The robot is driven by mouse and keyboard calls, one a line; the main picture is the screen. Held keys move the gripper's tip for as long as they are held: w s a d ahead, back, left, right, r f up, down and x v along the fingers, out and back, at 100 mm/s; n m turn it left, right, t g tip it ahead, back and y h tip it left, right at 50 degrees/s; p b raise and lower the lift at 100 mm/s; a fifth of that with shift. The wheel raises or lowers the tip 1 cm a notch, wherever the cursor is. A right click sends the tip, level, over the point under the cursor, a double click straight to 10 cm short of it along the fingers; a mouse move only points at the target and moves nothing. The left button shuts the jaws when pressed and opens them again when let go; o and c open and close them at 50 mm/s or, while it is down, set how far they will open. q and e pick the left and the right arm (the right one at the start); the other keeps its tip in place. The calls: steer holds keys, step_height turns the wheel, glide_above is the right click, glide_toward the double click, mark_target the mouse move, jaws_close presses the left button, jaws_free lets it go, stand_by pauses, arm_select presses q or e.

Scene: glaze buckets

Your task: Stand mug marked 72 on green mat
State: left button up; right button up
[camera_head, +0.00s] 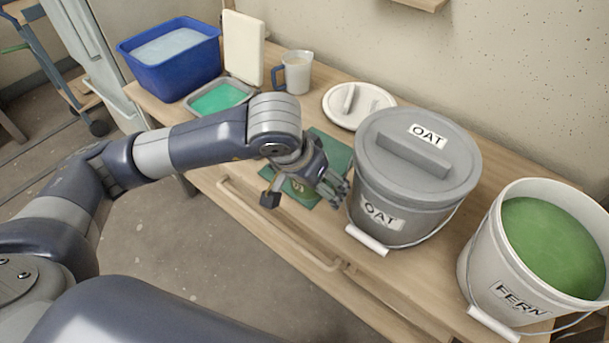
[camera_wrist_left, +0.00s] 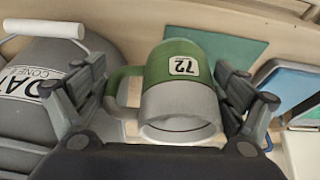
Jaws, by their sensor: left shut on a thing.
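The mug marked 72 (camera_wrist_left: 181,88) is green and grey, with a white label and a handle on its left in the left wrist view. My left gripper (camera_head: 303,190) is shut on it, one finger on each side. A round grey end of the mug faces the wrist camera. In the head view my gripper and wrist hide most or all of the mug. The green mat (camera_head: 337,151) lies on the table under and behind the gripper. It also shows behind the mug in the left wrist view (camera_wrist_left: 242,50). I cannot tell whether the mug touches it.
A grey lidded OAT bucket (camera_head: 407,180) stands close to the right of my gripper. A white FERN bucket (camera_head: 487,265) is farther right. A white lid (camera_head: 374,98), a pitcher (camera_head: 299,75), a green-filled tray (camera_head: 252,88) and a blue tub (camera_head: 158,77) line the back and left.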

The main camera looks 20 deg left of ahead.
arm_select(q)
steer(key=shift+m, duration=0.4)
steer(key=w+a, duration=0.1)
steer(key=w, duration=0.3)
steer(key=w+a+f, duration=0.1)
steer(key=w+a, duration=0.1)
steer(key=w, duration=0.1)
steer(key=w+a, duration=0.2)
steer(key=w, duration=0.2)
steer(key=shift+w+a+f, duration=0.15)
steer(key=shift+w+f, duration=0.15)
steer(key=shift+w+a, duration=0.3)
steer(key=shift+w, duration=0.25)
steer(key=shift+w+f, duration=0.1)
steer(key=shift+f, duration=1.7)
arm_select(e)
steer(key=shift+s+f, duration=0.8)
steer(key=shift+f, duration=0.15)
arm_select(q)
steer(key=shift+f, duration=0.1)
